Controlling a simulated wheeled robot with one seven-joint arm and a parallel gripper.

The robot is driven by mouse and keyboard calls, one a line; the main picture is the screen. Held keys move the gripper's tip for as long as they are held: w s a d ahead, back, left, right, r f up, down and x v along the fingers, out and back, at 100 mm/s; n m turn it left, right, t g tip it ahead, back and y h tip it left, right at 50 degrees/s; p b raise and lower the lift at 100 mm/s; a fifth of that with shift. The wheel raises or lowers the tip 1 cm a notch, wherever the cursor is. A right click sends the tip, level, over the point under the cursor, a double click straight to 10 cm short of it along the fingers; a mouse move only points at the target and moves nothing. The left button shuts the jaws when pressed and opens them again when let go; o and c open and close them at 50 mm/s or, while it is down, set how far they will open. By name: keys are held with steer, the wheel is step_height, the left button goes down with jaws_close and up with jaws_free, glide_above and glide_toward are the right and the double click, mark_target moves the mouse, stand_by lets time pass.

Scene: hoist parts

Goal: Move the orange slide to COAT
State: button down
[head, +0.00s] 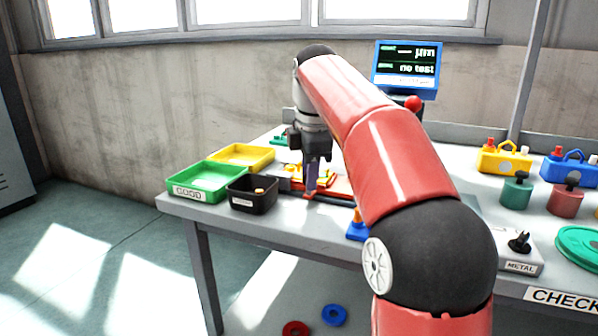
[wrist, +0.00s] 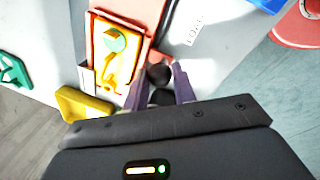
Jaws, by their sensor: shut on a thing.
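The orange slide (wrist: 93,40) is a frame that shows in the wrist view at upper left, with a yellow part (wrist: 108,72) and a round green patch on it. A dark round knob (wrist: 158,76) sits at its near right corner. My gripper (wrist: 160,88) has its purple fingers closed around this knob. In the head view my gripper (head: 311,188) points down at the slide's area on the table, and my arm hides much of it. No COAT label can be read in either view.
A green GOOD tray (head: 205,193), a yellow tray (head: 268,157) and a black box (head: 240,206) stand left of my gripper. A screen (head: 406,80) reading "no test" stands behind. A blue piece (head: 356,230) stands near the front edge. Coloured weights and cases fill the right.

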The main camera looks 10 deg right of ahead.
steer(key=s+d, duration=0.3)
steer(key=d, duration=0.1)
steer(key=s+d, duration=0.3)
steer(key=d, duration=0.1)
steer(key=s+d, duration=0.3)
steer(key=d, duration=0.1)
steer(key=shift+w, duration=0.1)
steer(key=c, duration=1.1)
jaws_free()
steer(key=shift+c, duration=0.2)
step_height(320, 180, up, 8)
steer(key=s+p, duration=0.1)
steer(key=shift+s+f+p, duration=0.15)
steer(key=shift+s+p, duration=0.1)
steer(key=shift+p, duration=0.15)
